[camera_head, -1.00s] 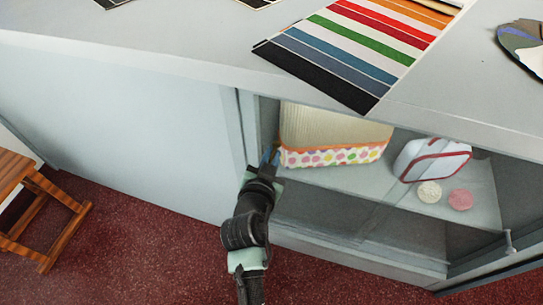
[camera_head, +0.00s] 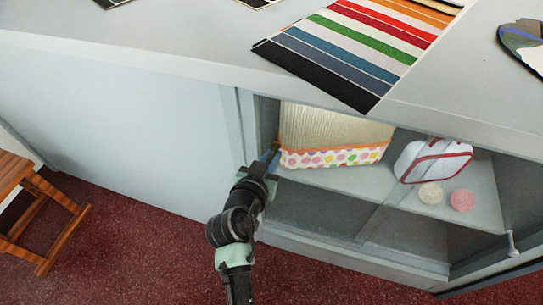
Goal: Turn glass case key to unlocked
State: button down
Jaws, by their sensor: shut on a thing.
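The glass case (camera_head: 340,260) is a grey-framed, see-through front in the counter. My gripper (camera_head: 270,157) is at the case's left edge, beside the upright frame. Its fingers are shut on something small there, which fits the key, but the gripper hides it. I cannot make out the key's shape or its angle. My wrist reaches up to it from below.
Inside the case are a cream basket with a dotted band (camera_head: 330,158), a white bag with red trim (camera_head: 432,160) and two round items (camera_head: 461,201). A small knob (camera_head: 511,243) is at the lower right. A wooden stool (camera_head: 48,220) stands left on the red floor.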

jog(key=c, duration=1)
grip_release()
jog(key=p+v, duration=0.2)
jog(key=v, duration=1.1)
